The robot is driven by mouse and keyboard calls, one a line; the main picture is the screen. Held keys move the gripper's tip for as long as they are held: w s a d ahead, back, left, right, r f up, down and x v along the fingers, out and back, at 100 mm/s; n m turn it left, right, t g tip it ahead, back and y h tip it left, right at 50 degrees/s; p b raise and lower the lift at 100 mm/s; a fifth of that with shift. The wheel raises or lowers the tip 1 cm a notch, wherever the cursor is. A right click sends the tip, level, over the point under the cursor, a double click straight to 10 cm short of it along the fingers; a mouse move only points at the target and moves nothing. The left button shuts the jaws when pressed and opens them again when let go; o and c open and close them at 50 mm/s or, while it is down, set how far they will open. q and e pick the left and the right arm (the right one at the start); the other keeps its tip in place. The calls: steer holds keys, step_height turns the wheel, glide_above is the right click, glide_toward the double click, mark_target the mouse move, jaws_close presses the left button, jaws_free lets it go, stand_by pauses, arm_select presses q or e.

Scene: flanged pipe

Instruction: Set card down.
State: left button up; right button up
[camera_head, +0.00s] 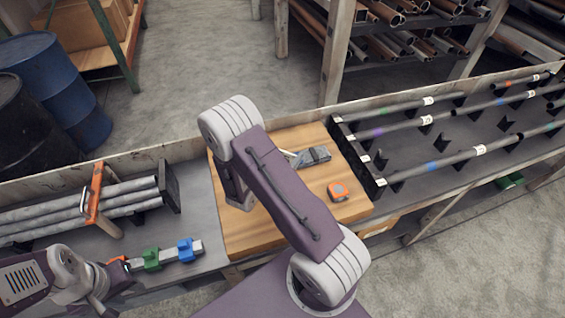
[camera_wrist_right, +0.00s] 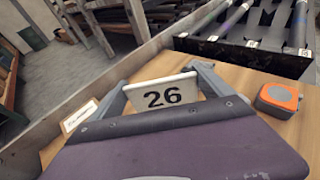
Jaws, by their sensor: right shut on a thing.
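The card is a white plate marked 26 (camera_wrist_right: 165,94), seen upright and slightly tilted in the right wrist view. My right gripper (camera_wrist_right: 160,92) is shut on it, with one grey finger at each side edge. The card is over or on the wooden board (camera_wrist_right: 235,82); its lower edge is hidden behind the gripper body, so I cannot tell whether it touches. In the head view my right arm hides most of this gripper. My left gripper (camera_head: 118,268) is at the lower left, beside a bar with green and blue clamps (camera_head: 168,254); its fingers are unclear.
An orange tape measure (camera_head: 338,190) lies on the board's right part. A grey object (camera_head: 314,156) shows beyond my arm. A black rack with pipes (camera_head: 435,167) stands right. A white label (camera_wrist_right: 78,117) lies left of the card. Grey pipes (camera_head: 120,195) lie left.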

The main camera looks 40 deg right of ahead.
step_height(320, 180, down, 4)
steer(key=shift+a+r, duration=0.1)
steer(key=shift+r, duration=0.1)
steer(key=shift+w+f, duration=0.1)
steer(key=shift+f, duration=0.2)
steer(key=shift+f+b, duration=0.15)
steer(key=shift+b, duration=0.2)
steer(key=o, duration=1.1)
